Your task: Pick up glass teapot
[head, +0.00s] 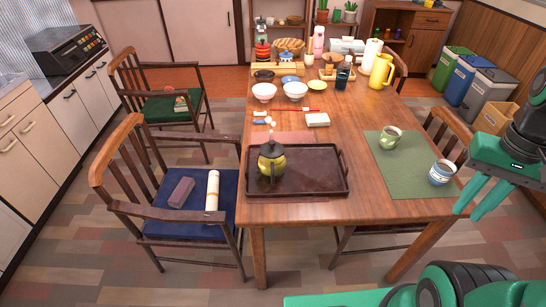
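The glass teapot (271,165) stands upright on the dark brown tray (315,187) near the front left of the wooden table. It has a dark lid and yellowish-green contents. My gripper (467,212) is at the right, by the table's right edge, well apart from the teapot. Its two green fingers point down and left with a gap between them, and nothing shows in it.
Bowls, bottles and a yellow jug (381,72) crowd the back. Chairs (190,205) flank the table.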

